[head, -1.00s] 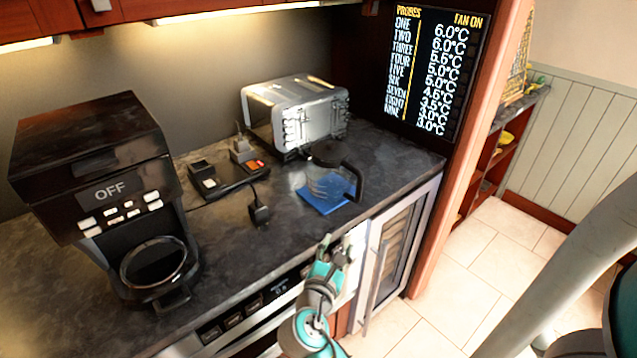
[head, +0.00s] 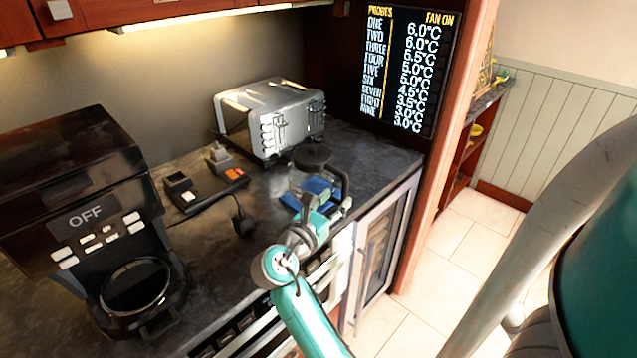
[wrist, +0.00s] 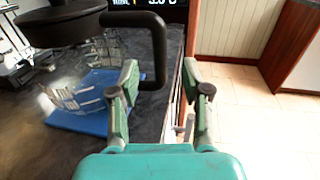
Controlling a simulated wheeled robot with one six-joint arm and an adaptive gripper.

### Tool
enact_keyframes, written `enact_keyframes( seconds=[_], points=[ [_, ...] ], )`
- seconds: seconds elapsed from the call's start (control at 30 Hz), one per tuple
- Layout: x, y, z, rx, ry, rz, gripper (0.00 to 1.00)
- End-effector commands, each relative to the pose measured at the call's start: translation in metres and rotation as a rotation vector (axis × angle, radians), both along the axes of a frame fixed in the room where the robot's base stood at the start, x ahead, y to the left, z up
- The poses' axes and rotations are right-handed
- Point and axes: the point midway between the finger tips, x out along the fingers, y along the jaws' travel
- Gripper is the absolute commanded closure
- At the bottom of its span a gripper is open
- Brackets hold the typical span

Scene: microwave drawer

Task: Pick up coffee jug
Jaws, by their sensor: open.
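The coffee jug (head: 312,157) stands on a blue mat (head: 318,187) on the dark counter. It has a black lid and a clear glass body. In the wrist view its black handle (wrist: 158,45) rises at top centre, with the glass body (wrist: 88,98) to the left on the mat. My gripper (head: 332,205) is at the handle side of the jug, near the counter's front edge. In the wrist view my gripper (wrist: 160,82) is open, with the lower end of the handle showing between the fingertips. I cannot tell whether they touch it.
A silver toaster (head: 272,118) stands behind the jug. A black coffee maker marked OFF (head: 85,218) is at the left. A dark plate with small items and a cable (head: 203,188) lies between. A wooden post and display panel (head: 407,70) bound the right.

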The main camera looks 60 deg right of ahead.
Motion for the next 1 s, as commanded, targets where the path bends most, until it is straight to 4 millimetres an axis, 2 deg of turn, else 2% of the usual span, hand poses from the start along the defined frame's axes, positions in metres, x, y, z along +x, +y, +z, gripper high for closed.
enact_keyframes(
  seconds=[0.4, 0.7, 0.77, 0.9, 1.0],
  points=[
    [-0.002, -0.048, 0.002, -0.001, 0.000, -0.001, 0.53],
    [-0.002, -0.052, 0.001, 0.000, 0.000, 0.001, 0.53],
    [-0.002, -0.052, 0.001, 0.000, 0.000, 0.001, 0.65],
    [-0.002, -0.052, 0.001, 0.000, 0.000, 0.001, 1.00],
    [-0.002, -0.052, 0.001, 0.000, 0.000, 0.001, 1.00]
  ],
)
